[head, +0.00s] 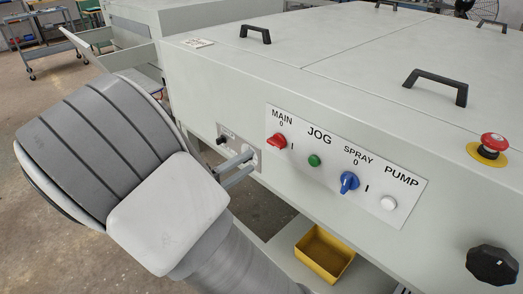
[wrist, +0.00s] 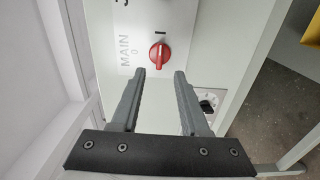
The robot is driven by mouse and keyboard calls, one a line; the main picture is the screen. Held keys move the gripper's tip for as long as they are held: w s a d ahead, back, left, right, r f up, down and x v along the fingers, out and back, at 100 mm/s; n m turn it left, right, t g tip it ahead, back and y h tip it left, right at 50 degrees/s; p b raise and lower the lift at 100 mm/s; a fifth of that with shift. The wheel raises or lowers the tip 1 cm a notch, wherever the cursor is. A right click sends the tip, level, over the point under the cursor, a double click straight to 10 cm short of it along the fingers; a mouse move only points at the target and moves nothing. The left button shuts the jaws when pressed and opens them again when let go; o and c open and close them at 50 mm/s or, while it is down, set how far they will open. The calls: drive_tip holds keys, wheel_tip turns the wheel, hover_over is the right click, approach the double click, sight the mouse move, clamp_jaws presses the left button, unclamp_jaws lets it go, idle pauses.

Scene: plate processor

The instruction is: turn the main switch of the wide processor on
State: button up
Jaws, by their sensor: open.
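The red main switch (head: 277,141) is on the white panel of the wide processor (head: 330,75), with a 0 mark above it and an I mark to its right. Its grip appears to lie roughly along the line toward the I, though which end points there is hard to tell. In the wrist view the switch (wrist: 158,56) shows just beyond the fingertips, between their lines. My gripper (head: 240,165) is open and empty, left of and slightly below the switch in the head view. In the wrist view my gripper (wrist: 160,74) frames the switch without visible contact.
On the same panel are a green jog button (head: 314,160), a blue spray switch (head: 349,182) and a white pump button (head: 388,203). A red emergency stop (head: 494,143) and black knob (head: 492,264) are at right. A yellow bin (head: 324,254) sits below.

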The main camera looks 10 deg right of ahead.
drive_tip(key=v, duration=0.8)
drive_tip(key=shift+s+a+p, duration=0.2)
drive_tip(key=shift+a+p, duration=0.05)
drive_tip(key=shift+p, duration=0.2)
drive_tip(key=s+d+r+m+g+y, duration=0.2)
drive_tip(key=s+d+m+g+y, duration=0.1)
drive_tip(key=s+d+g+y, duration=0.4)
drive_tip(key=s+d+r+m+g+y, duration=0.2)
drive_tip(key=s+d+r+m+y, duration=0.15)
drive_tip(key=s+d, duration=0.4)
wheel_tip(320, 180, up, 21)
drive_tip(key=s+t+y+p, duration=0.1)
drive_tip(key=t+y+p, duration=0.3)
drive_tip(key=p, duration=1.2)
drive_tip(key=shift+d+t, duration=0.25)
drive_tip(key=shift+t, duration=0.05)
